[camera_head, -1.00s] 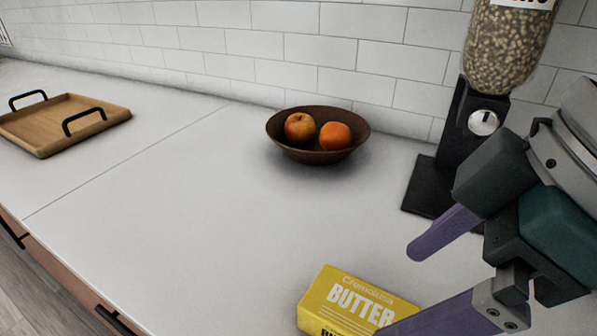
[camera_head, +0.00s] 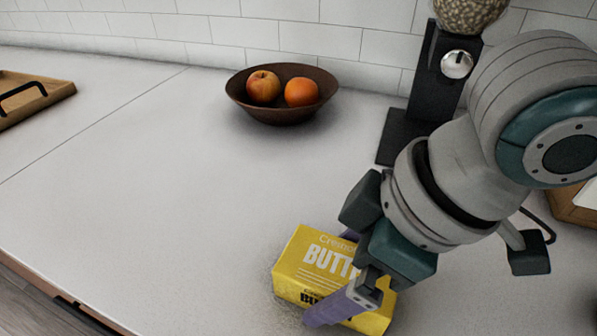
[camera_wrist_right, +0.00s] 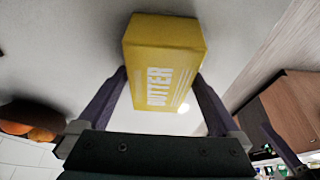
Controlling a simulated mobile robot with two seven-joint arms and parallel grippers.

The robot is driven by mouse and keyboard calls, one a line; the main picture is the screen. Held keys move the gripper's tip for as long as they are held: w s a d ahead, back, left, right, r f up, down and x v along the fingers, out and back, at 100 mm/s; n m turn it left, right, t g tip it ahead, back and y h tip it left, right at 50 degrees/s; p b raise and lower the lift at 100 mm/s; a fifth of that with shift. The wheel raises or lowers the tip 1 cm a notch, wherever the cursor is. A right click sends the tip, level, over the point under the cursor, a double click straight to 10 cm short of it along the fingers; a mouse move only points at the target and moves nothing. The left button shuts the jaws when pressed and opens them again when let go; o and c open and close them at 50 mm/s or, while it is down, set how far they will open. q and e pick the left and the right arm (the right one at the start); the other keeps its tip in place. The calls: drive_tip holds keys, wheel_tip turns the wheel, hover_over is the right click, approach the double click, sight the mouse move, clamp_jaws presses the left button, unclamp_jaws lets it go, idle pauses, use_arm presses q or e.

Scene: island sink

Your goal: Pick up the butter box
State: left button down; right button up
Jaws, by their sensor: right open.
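The yellow butter box (camera_head: 312,268) lies on the white counter at the lower middle of the head view. My right gripper (camera_head: 330,276) is open and straddles the box from above, with one purple finger in front of it and the other mostly hidden behind it. In the right wrist view the butter box (camera_wrist_right: 163,50) sits between the two fingers of my right gripper (camera_wrist_right: 160,78). I cannot tell whether either finger touches it. The gripper covers part of the box's right end. My left gripper is out of view.
A brown bowl (camera_head: 281,107) with an apple (camera_head: 263,87) and an orange (camera_head: 301,92) stands near the tiled wall. A black dispenser (camera_head: 432,75) stands behind my right arm. A wooden tray (camera_head: 50,92) lies far left. The counter left of the box is clear.

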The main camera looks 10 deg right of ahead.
drive_tip(key=shift+f, duration=0.2)
idle(0.6)
drive_tip(key=c, duration=1.5)
drive_tip(key=shift+o, duration=0.2)
